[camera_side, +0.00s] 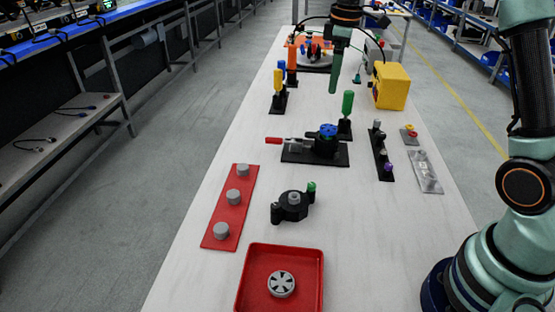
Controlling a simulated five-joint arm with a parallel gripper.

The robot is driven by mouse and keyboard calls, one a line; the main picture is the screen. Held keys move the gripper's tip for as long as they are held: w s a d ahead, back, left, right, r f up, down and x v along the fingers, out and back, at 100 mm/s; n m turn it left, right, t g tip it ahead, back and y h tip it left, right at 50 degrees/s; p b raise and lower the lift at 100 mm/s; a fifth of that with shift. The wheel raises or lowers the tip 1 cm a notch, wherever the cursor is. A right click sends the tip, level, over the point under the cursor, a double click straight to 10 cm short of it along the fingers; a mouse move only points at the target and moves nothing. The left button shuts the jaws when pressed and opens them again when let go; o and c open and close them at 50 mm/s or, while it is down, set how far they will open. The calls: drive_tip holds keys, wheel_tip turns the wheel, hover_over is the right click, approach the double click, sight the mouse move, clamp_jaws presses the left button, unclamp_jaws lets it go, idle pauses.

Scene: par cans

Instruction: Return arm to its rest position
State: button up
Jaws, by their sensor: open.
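A teal and black arm (525,185) stands at the right edge beside the white table, and its upper part runs out of the top of the picture. A red tray (247,262) at the near end of the table holds a round grey slotted part (281,284). A red plate (218,236) with several grey round pieces lies to the left. A black fixture (291,212) with a grey middle and a green knob stands between the tray and a black clamp-like device (290,158) with a red handle and blue top.
Narrow black (378,160) and grey (425,183) strips with small parts lie at the right. A yellow box (391,86) and green (346,108) and yellow (278,85) upright tools stand farther back. The white table (390,255) is clear at the near right.

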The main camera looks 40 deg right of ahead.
drive_tip(key=s+a+r+m+t, duration=0.25)
drive_tip(key=s+a+r, duration=0.3)
drive_tip(key=s, duration=0.35)
drive_tip(key=s+a+f+m+t, duration=0.1)
drive_tip(key=s+a+f+m, duration=0.1)
drive_tip(key=s, duration=0.3)
drive_tip(key=s+a+f+m+t, duration=0.1)
drive_tip(key=s+a+f+m, duration=0.1)
drive_tip(key=s, duration=0.3)
drive_tip(key=shift+s+a+f+m, duration=0.15)
drive_tip(key=shift+s+f+m, duration=0.15)
drive_tip(key=shift+m, duration=0.15)
